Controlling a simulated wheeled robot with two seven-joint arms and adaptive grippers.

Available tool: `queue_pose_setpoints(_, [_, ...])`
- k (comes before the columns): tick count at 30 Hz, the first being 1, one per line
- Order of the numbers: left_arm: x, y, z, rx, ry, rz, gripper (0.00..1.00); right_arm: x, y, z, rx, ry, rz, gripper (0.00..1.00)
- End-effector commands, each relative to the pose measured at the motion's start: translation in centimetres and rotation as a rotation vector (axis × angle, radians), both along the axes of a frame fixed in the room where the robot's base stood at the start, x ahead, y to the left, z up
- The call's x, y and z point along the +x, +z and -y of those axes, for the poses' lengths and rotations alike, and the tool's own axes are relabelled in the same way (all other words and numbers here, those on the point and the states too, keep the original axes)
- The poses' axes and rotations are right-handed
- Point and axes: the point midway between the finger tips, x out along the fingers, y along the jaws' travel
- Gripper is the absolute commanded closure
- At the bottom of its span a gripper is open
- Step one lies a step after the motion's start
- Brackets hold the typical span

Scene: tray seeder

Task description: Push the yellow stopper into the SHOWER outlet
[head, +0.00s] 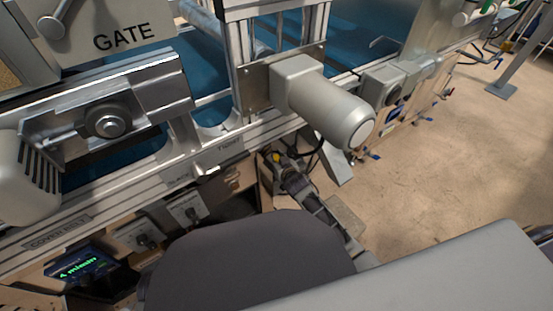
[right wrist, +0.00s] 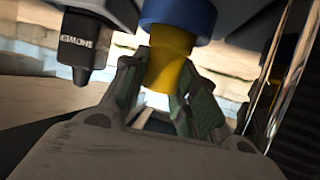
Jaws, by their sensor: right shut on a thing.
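The yellow stopper (right wrist: 170,62) is between the green-padded fingers of my right gripper (right wrist: 163,96) in the right wrist view. The gripper is shut on it. The stopper's far end meets a blue round collar (right wrist: 178,14); I cannot tell how deep it sits there or whether the collar belongs to the outlet. In the head view my right gripper (head: 281,162) is low beside the machine frame, with a small bit of yellow at its tip. The SHOWER outlet cannot be made out in the head view. My left gripper is not in view.
A black fitting (right wrist: 80,45) with white lettering, hard to read, hangs left of the stopper. A grey motor (head: 325,105) juts out above my right gripper. The machine's metal rail (head: 150,185) runs alongside. Open floor (head: 450,150) lies to the right.

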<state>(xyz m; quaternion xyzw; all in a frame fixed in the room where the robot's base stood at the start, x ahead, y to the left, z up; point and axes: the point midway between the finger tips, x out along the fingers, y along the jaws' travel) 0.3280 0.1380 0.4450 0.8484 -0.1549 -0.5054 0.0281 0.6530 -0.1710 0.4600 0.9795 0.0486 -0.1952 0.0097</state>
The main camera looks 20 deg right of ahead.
Motion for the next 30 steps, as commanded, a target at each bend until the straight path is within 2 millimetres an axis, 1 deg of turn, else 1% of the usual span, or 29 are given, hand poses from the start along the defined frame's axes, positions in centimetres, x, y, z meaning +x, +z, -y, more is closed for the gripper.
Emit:
queue_pose_setpoints(20, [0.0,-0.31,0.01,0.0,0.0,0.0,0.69,0.02,-0.6,-0.01,0.0,0.0,0.001,0.95])
queue_pose_setpoints(21, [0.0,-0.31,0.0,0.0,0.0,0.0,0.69,0.02,-0.6,0.0,0.0,0.0,0.001,0.69])
queue_pose_setpoints(26, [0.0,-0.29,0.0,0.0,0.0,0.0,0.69,0.01,-0.59,0.0,0.0,0.0,0.001,0.48])
queue_pose_setpoints(27, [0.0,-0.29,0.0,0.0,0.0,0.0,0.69,0.01,-0.59,0.0,0.0,0.0,0.001,0.46])
queue_pose_setpoints(30, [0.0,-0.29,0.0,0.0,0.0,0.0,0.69,0.01,-0.59,0.0,0.0,0.0,0.001,0.46])
